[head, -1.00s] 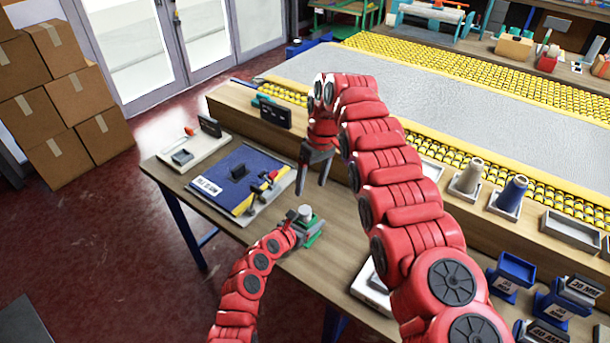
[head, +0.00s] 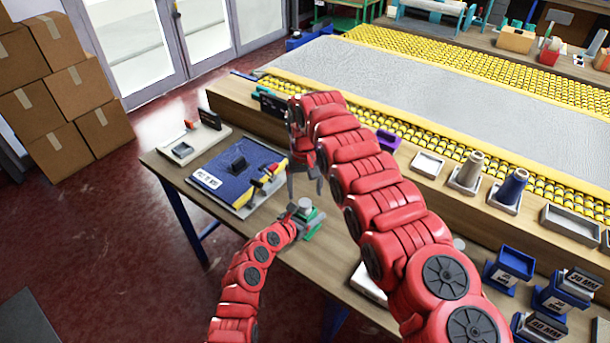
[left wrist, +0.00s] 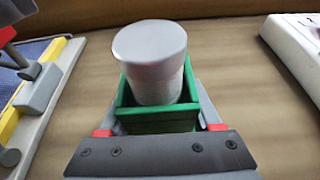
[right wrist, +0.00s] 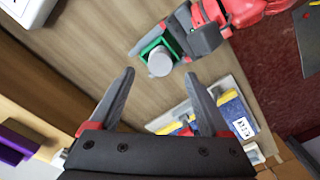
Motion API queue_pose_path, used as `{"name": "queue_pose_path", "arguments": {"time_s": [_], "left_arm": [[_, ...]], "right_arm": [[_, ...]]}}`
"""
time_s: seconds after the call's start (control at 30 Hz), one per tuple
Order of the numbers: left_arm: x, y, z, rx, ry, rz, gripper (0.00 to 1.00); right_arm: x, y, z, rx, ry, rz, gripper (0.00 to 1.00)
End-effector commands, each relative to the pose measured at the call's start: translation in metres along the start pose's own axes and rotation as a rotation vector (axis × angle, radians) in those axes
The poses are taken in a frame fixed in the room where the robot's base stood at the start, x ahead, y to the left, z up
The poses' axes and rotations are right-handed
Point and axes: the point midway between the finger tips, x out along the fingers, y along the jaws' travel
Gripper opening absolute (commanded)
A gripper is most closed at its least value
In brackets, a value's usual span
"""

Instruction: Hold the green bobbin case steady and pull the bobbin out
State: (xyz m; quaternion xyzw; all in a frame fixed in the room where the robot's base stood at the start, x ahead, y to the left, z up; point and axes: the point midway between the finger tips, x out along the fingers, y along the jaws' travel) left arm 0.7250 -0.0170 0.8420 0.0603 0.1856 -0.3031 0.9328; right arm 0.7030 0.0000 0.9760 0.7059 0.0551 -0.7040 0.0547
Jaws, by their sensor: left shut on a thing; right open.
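The green bobbin case (left wrist: 135,125) is an open-topped green box standing on the wooden table. The grey bobbin (left wrist: 152,75) stands upright in it, its top above the rim. In the head view the case (head: 314,222) and bobbin (head: 305,204) show near the table's front edge. My left gripper (head: 298,217) is shut on the case, with its fingers along the case's sides. My right gripper (head: 305,190) is open and empty, above and behind the case. In the right wrist view the bobbin (right wrist: 160,62) and case (right wrist: 152,47) lie beyond the spread fingertips (right wrist: 160,80).
A blue mat board (head: 225,168) with yellow and red parts lies left of the case. A white tray (head: 368,285) is on the right, partly behind my right arm. A purple block (head: 388,140) and spool holders (head: 468,172) stand on the raised ledge behind.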

Motion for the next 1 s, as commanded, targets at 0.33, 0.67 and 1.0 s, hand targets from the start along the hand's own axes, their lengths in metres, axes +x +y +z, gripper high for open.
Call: {"name": "queue_pose_path", "arguments": {"time_s": [0.33,0.67,1.0], "left_arm": [[0.0,0.0,0.0,0.0,0.0,0.0,0.0],[0.0,0.0,0.0,0.0,0.0,0.0,0.0],[0.0,0.0,0.0,0.0,0.0,0.0,0.0]], "right_arm": [[0.041,0.0,0.001,-0.001,-0.003,0.0,0.81],[0.041,0.0,0.001,-0.001,-0.003,0.0,0.57],[0.041,0.0,0.001,-0.001,-0.003,0.0,0.0]]}}
